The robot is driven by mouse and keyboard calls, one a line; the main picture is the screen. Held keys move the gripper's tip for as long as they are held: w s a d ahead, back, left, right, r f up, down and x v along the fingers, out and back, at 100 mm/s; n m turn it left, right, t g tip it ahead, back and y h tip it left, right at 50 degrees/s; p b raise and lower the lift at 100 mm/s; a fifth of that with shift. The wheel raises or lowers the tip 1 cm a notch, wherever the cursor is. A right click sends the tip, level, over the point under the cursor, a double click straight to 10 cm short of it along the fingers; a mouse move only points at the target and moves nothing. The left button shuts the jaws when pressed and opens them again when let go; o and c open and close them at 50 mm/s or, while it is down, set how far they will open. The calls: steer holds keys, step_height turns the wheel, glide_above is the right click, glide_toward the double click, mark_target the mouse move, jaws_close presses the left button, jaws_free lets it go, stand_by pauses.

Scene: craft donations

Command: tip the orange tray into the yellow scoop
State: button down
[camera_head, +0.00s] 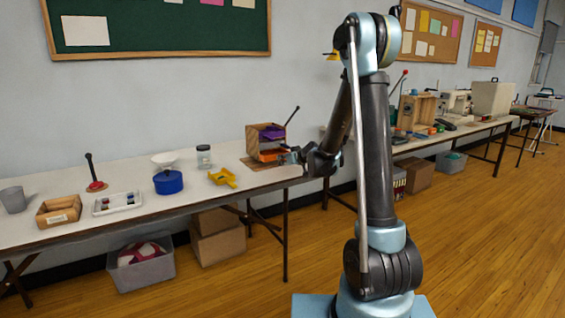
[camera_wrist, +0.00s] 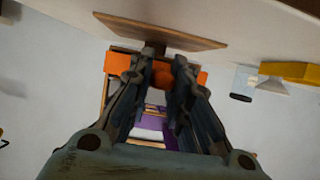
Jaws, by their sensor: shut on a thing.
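The orange tray (camera_head: 268,156) sits in the lower part of a small wooden rack (camera_head: 251,138) on the near table, below a purple tray (camera_head: 272,133). My gripper (camera_head: 288,156) is at the open front of the rack, shut on the orange tray. In the wrist view the orange tray (camera_wrist: 118,63) shows on both sides of my gripper (camera_wrist: 160,58), which hides its middle. The yellow scoop (camera_head: 223,178) lies on the table to the left of the rack, apart from my gripper. It also shows at the right of the wrist view (camera_wrist: 296,72).
A dark-handled lever (camera_head: 292,115) rises beside the rack. The table front (camera_head: 255,187) between scoop and rack is clear.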

steer(key=s+d, duration=0.6)
steer(key=s, duration=0.3)
steer(key=shift+s+d, duration=0.3)
steer(key=shift+s, duration=0.1)
stand_by(1.3)
steer(key=shift+w, duration=0.1)
